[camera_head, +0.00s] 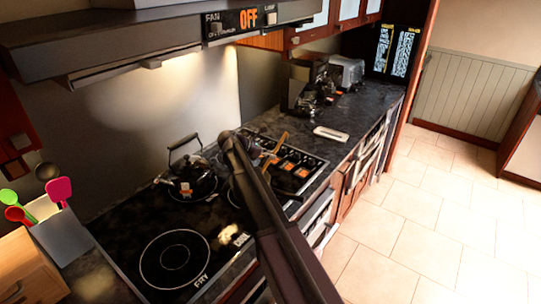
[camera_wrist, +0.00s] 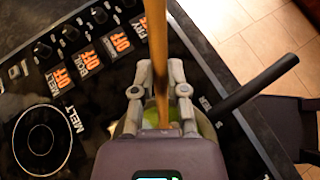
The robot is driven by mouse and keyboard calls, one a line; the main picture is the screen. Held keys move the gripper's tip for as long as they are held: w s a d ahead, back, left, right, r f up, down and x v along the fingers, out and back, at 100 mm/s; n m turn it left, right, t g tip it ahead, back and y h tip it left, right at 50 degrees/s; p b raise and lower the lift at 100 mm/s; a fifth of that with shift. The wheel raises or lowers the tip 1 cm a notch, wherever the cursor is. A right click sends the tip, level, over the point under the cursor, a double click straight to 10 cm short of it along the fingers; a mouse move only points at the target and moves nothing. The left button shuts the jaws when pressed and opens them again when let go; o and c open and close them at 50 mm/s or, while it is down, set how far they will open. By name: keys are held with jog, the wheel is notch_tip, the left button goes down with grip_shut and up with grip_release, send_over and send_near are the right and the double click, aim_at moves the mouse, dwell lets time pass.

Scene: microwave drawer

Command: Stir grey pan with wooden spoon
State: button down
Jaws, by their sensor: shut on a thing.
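My gripper (camera_wrist: 161,82) is shut on the wooden spoon (camera_wrist: 156,35), whose shaft runs between the two fingers in the wrist view. The spoon also shows in the head view (camera_head: 276,146), rising at a tilt beside my arm. The pan lies below my gripper. Its long dark handle (camera_wrist: 256,85) points to the upper right in the wrist view.
A black kettle (camera_head: 190,183) stands on the stove to the left of my arm. An empty FRY burner (camera_head: 174,257) is nearer. A utensil holder (camera_head: 66,237) stands at the far left. The stove knobs (camera_wrist: 70,32) line the panel. A range hood (camera_head: 110,45) hangs above.

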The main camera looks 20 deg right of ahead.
jog(key=shift+a+f+b, duration=0.35)
jog(key=shift+f, duration=0.2)
jog(key=shift+w+d, duration=0.1)
jog(key=shift+d, duration=0.05)
